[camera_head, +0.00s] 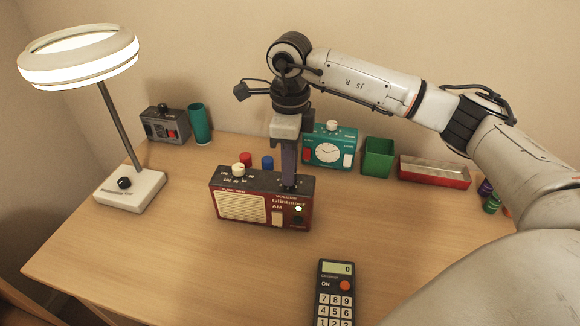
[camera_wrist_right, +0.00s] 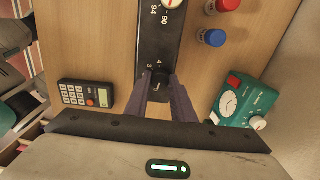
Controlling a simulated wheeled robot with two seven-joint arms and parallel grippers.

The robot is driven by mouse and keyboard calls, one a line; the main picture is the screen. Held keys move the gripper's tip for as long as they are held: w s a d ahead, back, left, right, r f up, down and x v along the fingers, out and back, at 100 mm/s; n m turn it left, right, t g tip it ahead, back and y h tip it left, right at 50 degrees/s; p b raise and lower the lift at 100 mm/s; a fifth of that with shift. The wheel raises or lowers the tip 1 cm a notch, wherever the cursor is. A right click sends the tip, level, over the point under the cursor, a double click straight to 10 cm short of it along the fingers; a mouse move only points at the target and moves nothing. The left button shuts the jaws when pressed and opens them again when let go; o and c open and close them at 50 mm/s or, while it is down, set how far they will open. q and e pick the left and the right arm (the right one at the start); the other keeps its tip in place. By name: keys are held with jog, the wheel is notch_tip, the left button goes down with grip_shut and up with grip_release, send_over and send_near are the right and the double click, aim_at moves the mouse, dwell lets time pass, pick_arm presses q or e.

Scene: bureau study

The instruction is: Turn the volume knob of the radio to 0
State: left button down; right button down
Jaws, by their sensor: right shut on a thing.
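The red and black radio (camera_head: 262,205) stands on the desk in the middle of the head view, its cream speaker grille facing me and a green light lit at its right. Its black top also shows in the right wrist view (camera_wrist_right: 158,42). My right gripper (camera_head: 289,184) points straight down onto the right end of the radio's top. In the right wrist view its fingers (camera_wrist_right: 161,84) are shut on the small dark volume knob (camera_wrist_right: 160,86), with scale numbers such as 3 and 4 beside it. The fingers hide much of the knob, so its setting cannot be read for sure. My left gripper is out of view.
A white knob (camera_head: 238,170) is on the radio's left top. A calculator (camera_head: 335,295) lies in front. A teal clock (camera_head: 330,147), red cap (camera_head: 245,159) and blue cap (camera_head: 267,162) stand behind. A lamp (camera_head: 130,190) stands left. The desk's left front is clear.

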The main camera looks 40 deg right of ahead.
jog(key=shift+r, duration=0.1)
dwell(0.4)
jog(key=c, duration=1.5)
grip_release()
notch_tip(320, 180, up, 10)
jog(key=shift+r, duration=0.15)
